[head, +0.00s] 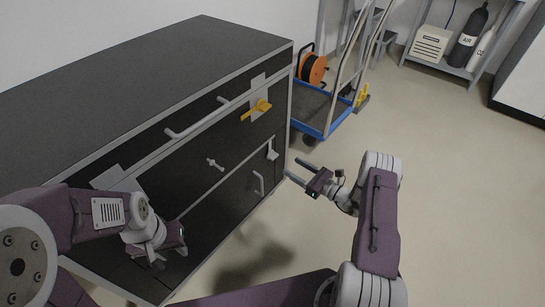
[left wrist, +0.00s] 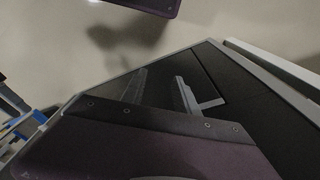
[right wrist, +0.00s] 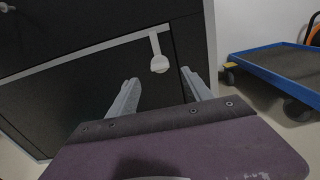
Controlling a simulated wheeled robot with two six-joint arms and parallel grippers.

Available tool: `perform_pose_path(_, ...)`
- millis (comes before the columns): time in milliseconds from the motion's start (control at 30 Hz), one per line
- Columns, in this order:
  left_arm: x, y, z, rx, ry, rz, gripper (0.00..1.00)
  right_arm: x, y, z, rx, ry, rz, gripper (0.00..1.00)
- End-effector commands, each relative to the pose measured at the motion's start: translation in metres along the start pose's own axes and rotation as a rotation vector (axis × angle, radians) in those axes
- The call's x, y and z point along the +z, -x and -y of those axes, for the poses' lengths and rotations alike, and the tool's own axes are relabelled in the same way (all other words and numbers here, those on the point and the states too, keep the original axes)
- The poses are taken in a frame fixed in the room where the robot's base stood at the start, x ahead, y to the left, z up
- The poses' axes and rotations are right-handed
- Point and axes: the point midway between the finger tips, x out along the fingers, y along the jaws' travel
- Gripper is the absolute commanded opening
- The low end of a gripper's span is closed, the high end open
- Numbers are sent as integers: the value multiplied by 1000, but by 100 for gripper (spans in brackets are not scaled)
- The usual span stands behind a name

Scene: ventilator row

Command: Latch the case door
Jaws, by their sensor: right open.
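The dark cabinet (head: 165,150) stands on the left with a lower door (head: 235,200) that has a pale handle (head: 258,183). A pale latch (head: 272,152) sits at the door's upper right corner. In the right wrist view the latch (right wrist: 159,63) shows a round lower end and a narrow arm pointing up across the light trim. My right gripper (head: 296,174) is open and empty, in front of the latch and apart from it. My left gripper (head: 170,258) is low at the cabinet's near front; its fingers look apart and empty in the left wrist view (left wrist: 160,92).
A yellow latch (head: 257,110) and a long bar handle (head: 197,118) are on the upper front, with a small knob (head: 215,164) below. A blue cart (head: 320,128) with an orange reel stands beyond the cabinet.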

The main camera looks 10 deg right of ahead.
Motion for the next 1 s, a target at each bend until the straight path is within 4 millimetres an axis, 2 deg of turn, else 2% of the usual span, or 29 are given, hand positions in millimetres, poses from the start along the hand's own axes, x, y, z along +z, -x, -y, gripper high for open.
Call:
perform_pose_path(200,3,-29,1,0,0,1,36,-6,-44,-2,7,4,2,58)
perform_pose_path(400,5,-45,1,0,0,1,36,-4,-77,-2,6,4,1,58)
perform_pose_path(533,5,-47,1,0,0,1,36,-1,-86,-1,3,1,1,58)
perform_pose_path(767,5,-46,1,0,0,0,36,0,-86,-1,3,1,1,58)
perform_pose_path(967,5,-46,1,0,0,0,36,0,-86,-1,3,1,0,3)
perform_pose_path(1000,5,-46,1,0,0,0,36,0,-86,-1,3,1,0,0)
